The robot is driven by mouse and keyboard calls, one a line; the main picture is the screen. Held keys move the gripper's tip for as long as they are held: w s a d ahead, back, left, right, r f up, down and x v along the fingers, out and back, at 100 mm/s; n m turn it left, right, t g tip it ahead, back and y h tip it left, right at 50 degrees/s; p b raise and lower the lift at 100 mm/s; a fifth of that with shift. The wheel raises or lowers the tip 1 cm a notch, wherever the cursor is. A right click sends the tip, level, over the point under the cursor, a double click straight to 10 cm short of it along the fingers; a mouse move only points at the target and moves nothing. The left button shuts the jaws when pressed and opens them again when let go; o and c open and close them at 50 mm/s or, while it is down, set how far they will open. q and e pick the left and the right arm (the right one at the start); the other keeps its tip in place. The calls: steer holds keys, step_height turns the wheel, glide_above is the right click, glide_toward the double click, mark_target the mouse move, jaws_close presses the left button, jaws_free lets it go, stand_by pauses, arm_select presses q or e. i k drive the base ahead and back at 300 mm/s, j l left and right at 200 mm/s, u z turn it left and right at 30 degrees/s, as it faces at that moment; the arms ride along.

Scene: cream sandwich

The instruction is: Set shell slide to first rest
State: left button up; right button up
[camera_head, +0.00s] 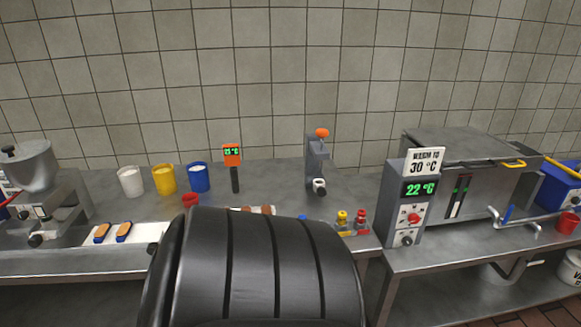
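A long white strip (135,237), which may be the shell slide, lies along the front of the steel counter. Two orange-brown oval pieces with blue edges, perhaps shells, sit at its left end: a left piece (102,233) and a right piece (124,231). Small brown pieces (266,210) show farther right at the back edge of a large black ribbed part of my own body. This part hides the middle of the strip and the counter front. I cannot make out a slide handle or rest marks. Neither gripper is in view.
White (130,182), yellow (164,180) and blue (198,178) cups stand behind the strip. An orange thermometer (232,156) and a grey press-like stand (316,160) are farther right. A machine reading 22 °C (410,205) stands at right, a metal hopper (32,170) at left.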

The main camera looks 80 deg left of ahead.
mark_target(154, 232)
steer(key=j+u, duration=0.1)
steer(key=u, duration=3.8)
